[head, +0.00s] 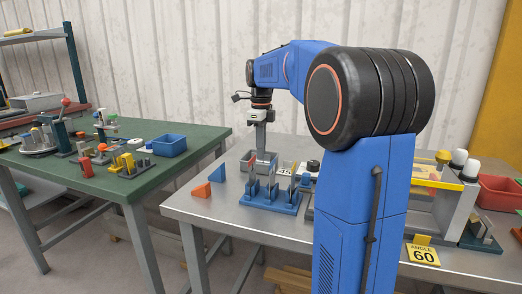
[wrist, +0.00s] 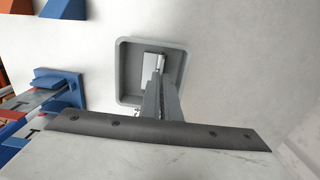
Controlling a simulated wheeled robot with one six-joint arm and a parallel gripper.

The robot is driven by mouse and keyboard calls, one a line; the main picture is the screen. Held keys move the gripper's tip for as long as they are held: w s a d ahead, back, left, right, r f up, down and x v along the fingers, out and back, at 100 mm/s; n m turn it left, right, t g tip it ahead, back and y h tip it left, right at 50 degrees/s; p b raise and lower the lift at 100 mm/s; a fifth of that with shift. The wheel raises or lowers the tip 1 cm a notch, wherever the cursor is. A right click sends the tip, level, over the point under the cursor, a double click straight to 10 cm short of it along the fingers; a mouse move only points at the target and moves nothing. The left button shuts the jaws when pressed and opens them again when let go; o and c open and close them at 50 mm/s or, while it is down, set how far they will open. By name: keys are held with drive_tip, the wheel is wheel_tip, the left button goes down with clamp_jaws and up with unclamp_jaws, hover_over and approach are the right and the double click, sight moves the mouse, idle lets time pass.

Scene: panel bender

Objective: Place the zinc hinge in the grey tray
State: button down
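The grey tray (head: 248,161) is a small square open box on the steel bench, beside the blue fixture. In the wrist view the grey tray (wrist: 125,75) lies straight beyond my fingers. My gripper (head: 262,150) points down over the tray in the head view. In the wrist view my gripper (wrist: 162,76) has its fingers close together, with a pale metal piece, which looks like the zinc hinge (wrist: 150,62), at their tips. The hinge shows against the tray's inside. Its gap to the tray floor cannot be told. My fingers hide part of the hinge and the tray's near rim.
A blue fixture with upright metal posts (head: 269,196) stands just in front of the tray. Orange (head: 201,190) and blue (head: 217,174) wedge blocks lie to its left. A red bin (head: 497,192) is at the far right. A green table (head: 150,183) with tools stands left.

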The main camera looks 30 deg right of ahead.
drive_tip(key=c, duration=2)
unclamp_jaws()
drive_tip(key=shift+f, duration=0.1)
wheel_tip(320, 180, up, 12)
drive_tip(key=shift+r, duration=0.15)
drive_tip(key=shift+a, duration=0.1)
